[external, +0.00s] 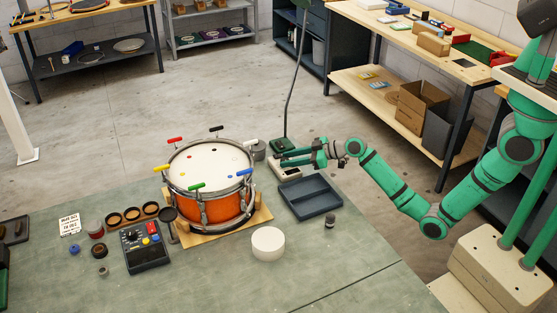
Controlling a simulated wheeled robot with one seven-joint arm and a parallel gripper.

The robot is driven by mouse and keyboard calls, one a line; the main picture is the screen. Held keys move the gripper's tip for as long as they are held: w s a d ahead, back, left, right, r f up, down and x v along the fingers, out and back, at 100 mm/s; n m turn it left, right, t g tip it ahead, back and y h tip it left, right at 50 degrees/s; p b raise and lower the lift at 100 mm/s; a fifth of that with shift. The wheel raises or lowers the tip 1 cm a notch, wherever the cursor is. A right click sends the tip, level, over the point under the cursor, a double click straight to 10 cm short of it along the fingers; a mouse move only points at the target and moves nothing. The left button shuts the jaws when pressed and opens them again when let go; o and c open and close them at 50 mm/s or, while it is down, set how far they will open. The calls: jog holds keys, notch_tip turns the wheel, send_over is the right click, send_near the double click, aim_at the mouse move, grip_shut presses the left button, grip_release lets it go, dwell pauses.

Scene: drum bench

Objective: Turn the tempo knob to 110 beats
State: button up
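The knob's pointer and scale are too small to read. My gripper (281,158) reaches in from the right, to the right of the drum and far from the box. Its two fingers point left with a gap between them, and nothing shows in the gap. A small pale device (287,174) lies just below the fingers; its face is partly hidden.
An orange snare drum (220,207) with several coloured key handles stands on a wooden base between the box and my gripper. A dark tray (310,197), a white roll (268,244) and a green lamp base (283,146) are near. The bench's front right is clear.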

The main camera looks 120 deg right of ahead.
jog(key=shift+a, duration=0.1)
jog(key=v, duration=1)
jog(key=shift+s+r, duration=0.2)
jog(key=shift+s, duration=0.1)
jog(key=shift+a, duration=0.15)
